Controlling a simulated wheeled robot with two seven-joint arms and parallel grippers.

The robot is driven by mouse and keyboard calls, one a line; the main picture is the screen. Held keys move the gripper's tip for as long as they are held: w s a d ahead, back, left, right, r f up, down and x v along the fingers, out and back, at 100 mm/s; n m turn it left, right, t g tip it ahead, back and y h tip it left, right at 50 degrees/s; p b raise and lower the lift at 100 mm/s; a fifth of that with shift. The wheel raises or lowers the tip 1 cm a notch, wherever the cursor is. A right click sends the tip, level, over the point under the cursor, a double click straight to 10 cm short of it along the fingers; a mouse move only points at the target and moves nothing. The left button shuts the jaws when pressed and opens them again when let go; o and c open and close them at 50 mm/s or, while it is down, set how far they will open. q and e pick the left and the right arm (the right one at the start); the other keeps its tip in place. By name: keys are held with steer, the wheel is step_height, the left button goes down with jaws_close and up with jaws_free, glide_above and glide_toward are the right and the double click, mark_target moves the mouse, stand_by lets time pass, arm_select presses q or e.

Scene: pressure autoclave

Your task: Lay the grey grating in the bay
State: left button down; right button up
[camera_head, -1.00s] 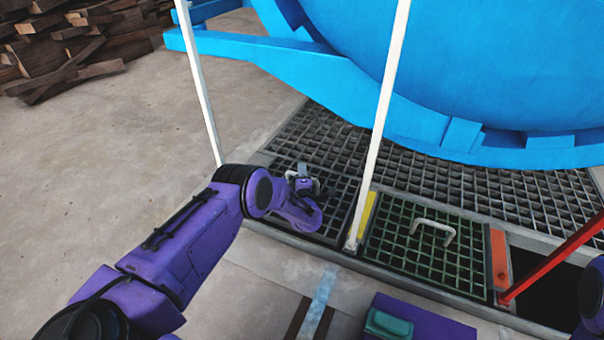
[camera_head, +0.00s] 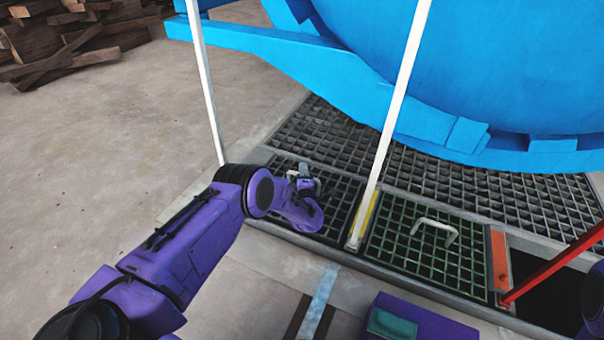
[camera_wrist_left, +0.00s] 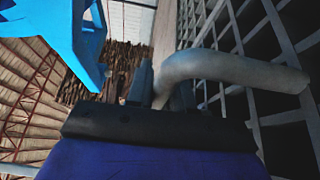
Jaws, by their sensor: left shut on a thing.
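The grey grating (camera_head: 341,197) lies at the left end of the row along the pit edge, between two white posts. It looks about level with the frame around it; I cannot tell whether it is fully seated. My left gripper (camera_head: 304,180) is over it, shut on its grey bent handle. In the left wrist view, the handle (camera_wrist_left: 235,70) passes between the fingers (camera_wrist_left: 160,88), with the grating's bars (camera_wrist_left: 262,60) to the right. My forearm and wrist hide part of the grating's near left side. My right gripper is out of view.
A green grating (camera_head: 425,250) with a pale handle lies to the right, past a yellow strip (camera_head: 368,214). Beyond an orange plate (camera_head: 500,262) is a dark open pit (camera_head: 550,290) with a red bar (camera_head: 553,264). A blue vessel (camera_head: 480,70) overhangs behind.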

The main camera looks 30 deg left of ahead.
arm_select(q)
steer(key=shift+w+f+b, duration=0.1)
steer(key=shift+f+b, duration=0.3)
steer(key=shift+f, duration=0.1)
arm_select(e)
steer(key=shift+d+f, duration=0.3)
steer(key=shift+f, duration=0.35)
arm_select(q)
steer(key=shift+r, duration=0.15)
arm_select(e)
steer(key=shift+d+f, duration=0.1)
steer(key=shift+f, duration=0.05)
arm_select(q)
steer(key=shift+r, duration=0.15)
steer(key=shift+d+r+p, duration=0.1)
steer(key=shift+r+p, duration=0.8)
steer(key=shift+p, duration=0.05)
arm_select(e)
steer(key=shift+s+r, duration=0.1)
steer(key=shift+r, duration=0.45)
arm_select(q)
steer(key=shift+r+p, duration=0.3)
steer(key=shift+r, duration=0.2)
steer(key=shift+d, duration=0.1)
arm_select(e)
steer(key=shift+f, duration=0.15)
arm_select(q)
steer(key=shift+f, duration=0.25)
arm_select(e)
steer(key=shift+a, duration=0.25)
